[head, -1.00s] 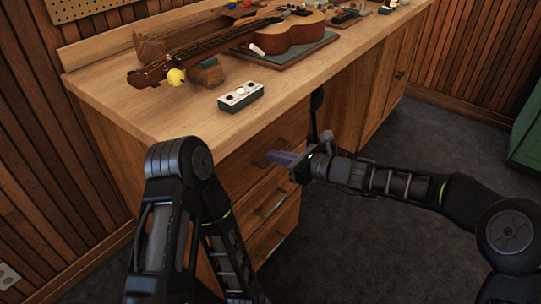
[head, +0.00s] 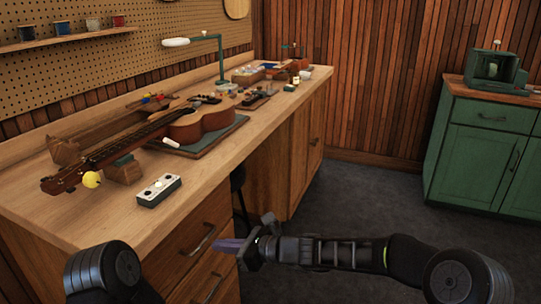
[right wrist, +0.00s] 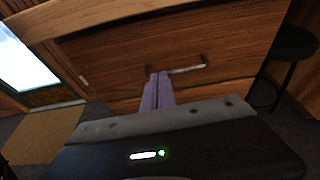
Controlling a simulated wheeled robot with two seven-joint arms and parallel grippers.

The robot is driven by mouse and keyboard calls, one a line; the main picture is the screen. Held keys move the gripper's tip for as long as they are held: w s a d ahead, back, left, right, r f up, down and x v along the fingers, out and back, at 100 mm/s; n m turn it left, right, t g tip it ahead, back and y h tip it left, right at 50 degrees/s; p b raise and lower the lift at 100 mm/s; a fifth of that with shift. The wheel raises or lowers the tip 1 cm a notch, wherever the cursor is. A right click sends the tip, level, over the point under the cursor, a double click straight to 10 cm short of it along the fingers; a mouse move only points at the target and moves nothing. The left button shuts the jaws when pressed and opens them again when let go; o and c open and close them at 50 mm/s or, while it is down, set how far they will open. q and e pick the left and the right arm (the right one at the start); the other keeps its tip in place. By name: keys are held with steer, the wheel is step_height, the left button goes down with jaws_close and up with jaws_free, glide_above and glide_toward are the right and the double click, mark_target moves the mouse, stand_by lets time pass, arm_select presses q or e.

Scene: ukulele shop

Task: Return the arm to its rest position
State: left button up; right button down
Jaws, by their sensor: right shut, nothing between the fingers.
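My right gripper (head: 226,246) is in front of the workbench drawers in the head view, below the bench top's front edge. Its purple fingers are together and empty. The right wrist view shows the same closed fingers (right wrist: 158,91) pointing at a wooden drawer front with a bar handle (right wrist: 187,69). I cannot tell whether they touch it. Of my left arm (head: 100,270), only a dark joint and link show at the bottom left of the head view; its gripper is out of view.
The workbench (head: 60,212) holds a ukulele (head: 190,124) on a green mat, a yellow ball (head: 91,180), a small white-topped box (head: 158,190) and a green lamp (head: 220,62). A stool (head: 238,182) stands under the bench. A green cabinet (head: 470,150) stands at right; the floor between is clear.

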steer(key=s+d+f+n+g+h, duration=0.1)
steer(key=s+d+f+n+h, duration=0.2)
steer(key=s+d+f+n, duration=0.5)
steer(key=s+d+f+n+h, duration=0.3)
steer(key=s+d+f, duration=0.2)
steer(key=f, duration=0.7)
steer(key=s+d+f+n+g+h, duration=0.1)
steer(key=s+d+f+n+h, duration=0.2)
steer(key=s+d+f+n, duration=0.45)
steer(key=s+d+f+n+g, duration=0.1)
steer(key=s+d+f, duration=0.15)
steer(key=s, duration=0.45)
steer(key=s+d+f+g, duration=0.1)
steer(key=s+d+f, duration=0.15)
steer(key=s, duration=0.35)
step_height(320, 180, up, 12)
steer(key=p, duration=1.2)
steer(key=shift+w+f, duration=0.2)
steer(key=shift+w, duration=0.05)
